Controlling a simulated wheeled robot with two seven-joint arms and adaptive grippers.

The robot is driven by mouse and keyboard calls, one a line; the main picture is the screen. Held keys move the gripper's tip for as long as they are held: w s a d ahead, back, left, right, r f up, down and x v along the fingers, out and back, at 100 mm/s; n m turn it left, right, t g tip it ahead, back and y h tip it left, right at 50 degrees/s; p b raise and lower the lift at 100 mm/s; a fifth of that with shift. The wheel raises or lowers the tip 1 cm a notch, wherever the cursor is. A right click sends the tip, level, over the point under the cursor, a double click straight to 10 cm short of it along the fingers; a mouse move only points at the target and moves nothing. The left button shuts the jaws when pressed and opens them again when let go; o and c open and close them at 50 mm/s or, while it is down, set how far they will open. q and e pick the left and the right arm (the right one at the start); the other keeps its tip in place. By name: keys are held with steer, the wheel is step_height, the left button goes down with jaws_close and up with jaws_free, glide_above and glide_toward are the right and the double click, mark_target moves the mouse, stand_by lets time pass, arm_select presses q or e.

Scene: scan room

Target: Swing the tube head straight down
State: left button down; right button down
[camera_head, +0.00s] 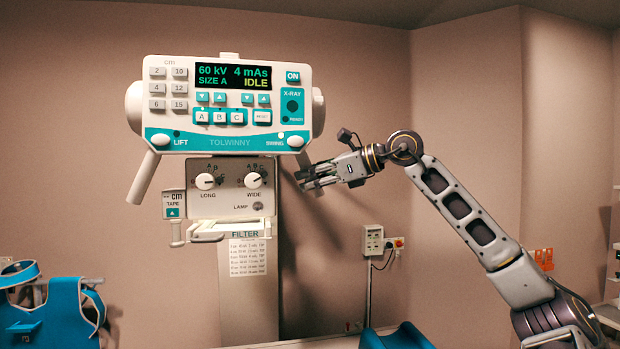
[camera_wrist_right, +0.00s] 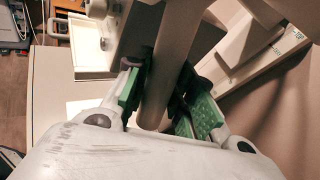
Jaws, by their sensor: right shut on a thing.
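The white tube head (camera_head: 225,160) hangs in the middle of the head view, its panel facing me. The display (camera_head: 233,76) reads 60 kV, 4 mAs, SIZE A, IDLE. A SWING button (camera_head: 295,141) sits at the panel's lower right and a LIFT button (camera_head: 159,140) at its lower left. Below is the collimator box (camera_head: 228,190) with LONG and WIDE knobs. A handle slants down at the left (camera_head: 143,178). My left gripper is out of view.
A column (camera_head: 249,300) stands behind the head. A wall box (camera_head: 373,240) with a cable is right of it. A blue apron (camera_head: 70,310) hangs at the lower left, and a blue curved thing (camera_head: 398,337) is at the bottom. Space left of the head looks clear.

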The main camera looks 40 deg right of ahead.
steer(key=c, duration=1.2)
jaws_free()
steer(key=shift+s, duration=0.15)
steer(key=shift+s+d+r, duration=0.1)
steer(key=shift+s+r, duration=0.15)
steer(key=shift+s, duration=0.25)
steer(key=shift+v, duration=5.25)
steer(key=shift+d+f, duration=0.1)
